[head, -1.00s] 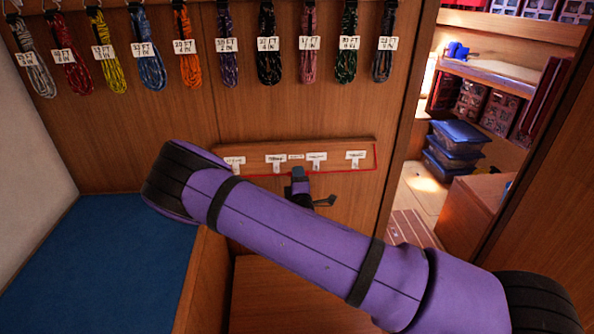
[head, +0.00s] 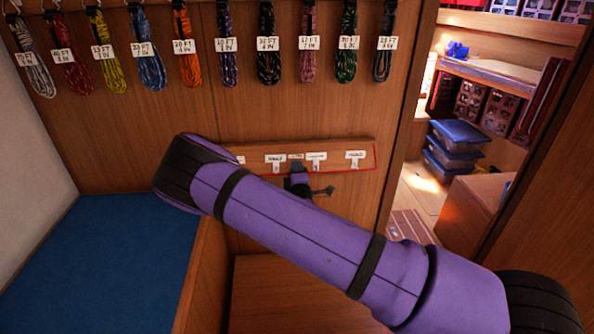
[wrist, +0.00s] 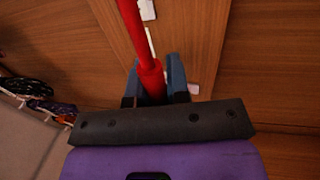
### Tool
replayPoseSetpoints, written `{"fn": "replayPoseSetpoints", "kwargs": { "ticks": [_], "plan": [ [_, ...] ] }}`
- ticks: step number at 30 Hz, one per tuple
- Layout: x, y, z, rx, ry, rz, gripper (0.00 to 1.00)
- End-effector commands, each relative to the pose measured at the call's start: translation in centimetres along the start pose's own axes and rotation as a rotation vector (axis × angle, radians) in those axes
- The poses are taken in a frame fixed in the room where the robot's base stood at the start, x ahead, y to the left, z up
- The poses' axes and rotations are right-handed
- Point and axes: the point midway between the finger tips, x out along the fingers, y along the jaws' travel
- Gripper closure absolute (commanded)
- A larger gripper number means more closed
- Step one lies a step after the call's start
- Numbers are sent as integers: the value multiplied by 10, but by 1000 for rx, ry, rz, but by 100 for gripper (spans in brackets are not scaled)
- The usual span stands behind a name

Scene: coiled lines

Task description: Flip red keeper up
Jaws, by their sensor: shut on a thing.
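The red keeper shows in the head view as a thin red line (head: 350,171) along the lower and right edges of a labelled wooden strip. In the wrist view it is a thick red bar (wrist: 133,25) running up and out of the frame from between my fingers. My gripper (wrist: 156,80) is shut on the red bar, with one blue-grey finger on each side. In the head view my gripper (head: 298,168) is at the strip's lower edge, near its middle. My purple arm hides the strip's left end.
The wooden strip (head: 225,150) carries several white labels. Coiled ropes with tags, such as an orange one (head: 188,60), hang in a row above. A blue pad (head: 100,260) lies at left. An opening at right shows stacked blue-lidded boxes (head: 455,150).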

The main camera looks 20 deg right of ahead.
Motion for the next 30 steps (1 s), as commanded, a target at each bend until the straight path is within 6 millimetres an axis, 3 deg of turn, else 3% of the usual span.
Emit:
{"fn": "replayPoseSetpoints", "kwargs": {
  "ticks": [11,30],
  "plan": [
    [-5,6,0,2,-2,-101,100],
    [-20,45,0,6,-1,-668,100]
  ]
}}
